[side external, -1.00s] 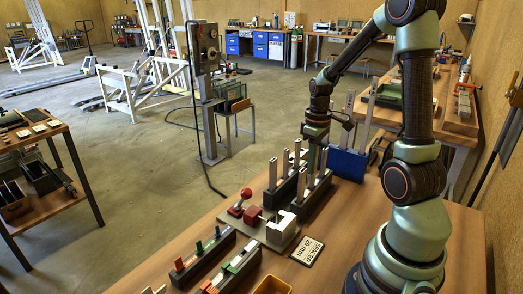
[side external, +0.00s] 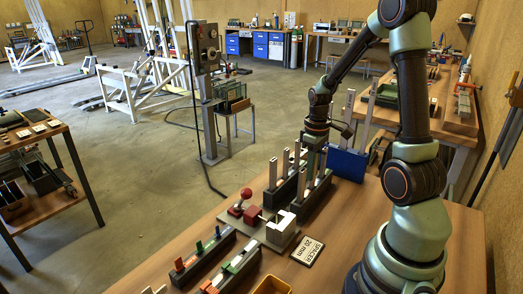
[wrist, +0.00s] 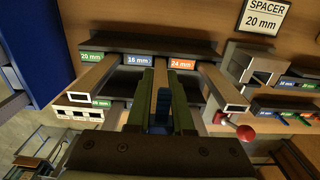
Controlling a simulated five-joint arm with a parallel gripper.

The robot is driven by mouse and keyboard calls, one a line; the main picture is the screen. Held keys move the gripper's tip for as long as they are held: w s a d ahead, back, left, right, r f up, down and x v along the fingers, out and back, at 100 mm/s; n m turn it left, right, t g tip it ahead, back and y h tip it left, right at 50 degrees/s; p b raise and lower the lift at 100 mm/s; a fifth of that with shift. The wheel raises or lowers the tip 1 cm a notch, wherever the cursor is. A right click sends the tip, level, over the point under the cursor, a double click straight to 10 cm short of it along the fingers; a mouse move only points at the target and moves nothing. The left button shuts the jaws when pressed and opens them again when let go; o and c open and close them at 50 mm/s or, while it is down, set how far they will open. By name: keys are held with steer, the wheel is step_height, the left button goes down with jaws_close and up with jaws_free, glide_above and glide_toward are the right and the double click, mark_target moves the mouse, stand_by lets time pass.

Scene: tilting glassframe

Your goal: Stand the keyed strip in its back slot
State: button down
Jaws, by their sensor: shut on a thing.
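My gripper (side external: 314,150) is above the dark slotted racks in the side view. In the wrist view its two green fingers (wrist: 161,100) are closed on a narrow piece with a blue part (wrist: 160,106) showing between them. I take it for the keyed strip, but most of it is hidden. The fingers line up with the blue 16 mm label (wrist: 139,60) on the back rack (wrist: 150,46). Whether the held piece touches a slot cannot be told.
A card (side external: 308,251) reads SPACER 20 mm. A fixture with a red knob (side external: 246,193) and a white block (side external: 281,228) sits in front of the racks. Two low racks with coloured pieces (side external: 203,250) lie nearer the camera. A blue panel (side external: 347,164) stands behind right.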

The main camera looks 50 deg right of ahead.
steer(key=shift+f, duration=0.9)
steer(key=c, duration=0.7)
jaws_free()
step_height(320, 180, up, 12)
steer(key=shift+r, duration=0.1)
steer(key=a+r+t, duration=0.2)
steer(key=a, duration=0.5)
steer(key=a+r+t, duration=0.1)
steer(key=a, duration=0.6)
steer(key=a+r+t, duration=0.2)
steer(key=a, duration=0.5)
steer(key=shift+r+t, duration=0.3)
steer(key=shift+r, duration=0.05)
